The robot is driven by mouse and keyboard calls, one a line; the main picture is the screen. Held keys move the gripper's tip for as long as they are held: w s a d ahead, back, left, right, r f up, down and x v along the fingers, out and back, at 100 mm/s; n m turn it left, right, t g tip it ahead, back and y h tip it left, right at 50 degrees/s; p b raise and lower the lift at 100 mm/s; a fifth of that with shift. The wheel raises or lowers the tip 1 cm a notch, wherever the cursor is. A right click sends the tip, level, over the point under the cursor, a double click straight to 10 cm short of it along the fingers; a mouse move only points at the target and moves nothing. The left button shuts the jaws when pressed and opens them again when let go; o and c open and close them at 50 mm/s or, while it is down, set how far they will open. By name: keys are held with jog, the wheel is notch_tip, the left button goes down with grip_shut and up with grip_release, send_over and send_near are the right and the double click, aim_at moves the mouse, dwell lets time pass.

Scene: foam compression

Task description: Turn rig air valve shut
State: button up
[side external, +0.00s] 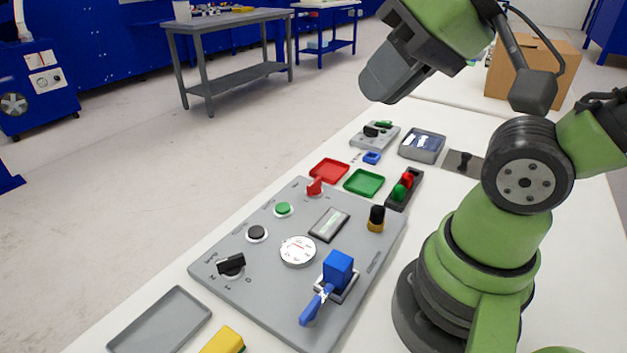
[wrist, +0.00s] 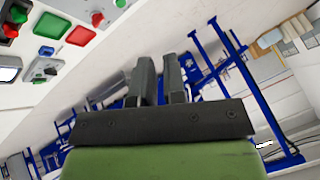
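The grey rig panel (side external: 205,268) lies on the white table. A blue lever (side external: 317,304) with a blue block (side external: 338,268) sits at its near right edge, slanting toward the lower left. A red knob (side external: 315,187) stands at its far corner, and a black knob (side external: 231,264) with markings at its near left. I cannot read which one is labelled the air valve. My gripper (side external: 385,78) is high above the far end of the table, away from the panel. In the wrist view my gripper (wrist: 158,58) is empty, with a narrow gap between its fingers.
A red tray (side external: 329,171), a green tray (side external: 364,183) and a small box (side external: 422,146) lie beyond the panel. A grey tray (side external: 160,322) and a yellow sponge (side external: 222,341) are near the front. A round gauge (side external: 298,251) and a black-and-yellow knob (side external: 376,218) rise from the panel.

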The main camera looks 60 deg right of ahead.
jog(key=o, duration=0.3)
jog(key=shift+w+d, duration=0.1)
jog(key=shift+w, duration=0.2)
jog(key=shift+o, duration=0.4)
jog(key=w+d+m+g+h, duration=0.1)
jog(key=w+d+m, duration=0.1)
jog(key=w, duration=0.3)
jog(key=shift+w+d+f+m+g, duration=0.25)
jog(key=shift+m+g, duration=0.15)
jog(key=shift+m, duration=0.4)
jog(key=m+g+h, duration=0.1)
jog(key=m+g, duration=0.4)
jog(key=m, duration=0.5)
send_over(314, 181)
notch_tip(314, 181, down, 18)
notch_tip(314, 181, down, 9)
jog(key=shift+f, duration=0.15)
jog(key=shift+c, duration=0.2)
grip_shut()
